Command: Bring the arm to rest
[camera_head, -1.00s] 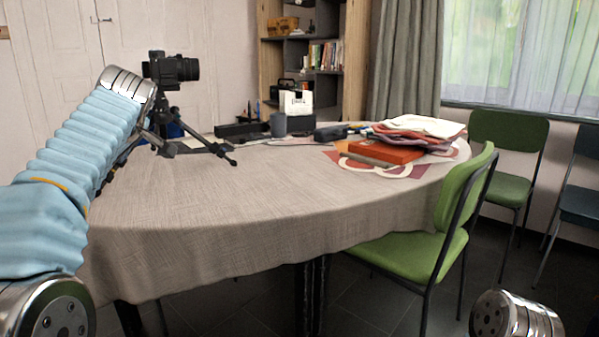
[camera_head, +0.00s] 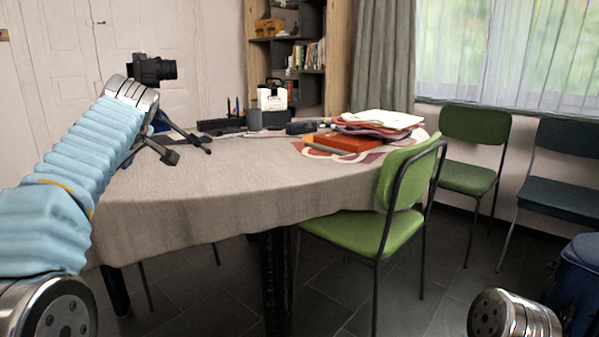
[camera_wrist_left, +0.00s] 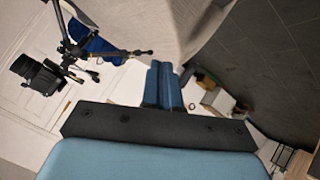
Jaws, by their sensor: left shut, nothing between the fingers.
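My left arm (camera_head: 75,185), in a light blue sleeve, reaches up from the lower left in the head view, with its far end in front of the table's left side. The left gripper itself is hidden there. In the left wrist view its two blue fingers (camera_wrist_left: 163,86) are shut together with nothing between them. A black camera (camera_head: 152,69) stands on a tripod (camera_head: 185,137) on the table, just beyond the arm's end. The camera (camera_wrist_left: 38,75) also shows at the left of the wrist view, apart from the fingers. Of my right arm only a silver joint shows at lower right.
The cloth-covered table (camera_head: 230,180) bears folded cloths (camera_head: 378,122), an orange box (camera_head: 342,142) and small items at its far side. A green chair (camera_head: 365,225) stands at its right front. More chairs (camera_head: 470,150) stand by the window. Dark floor is open between.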

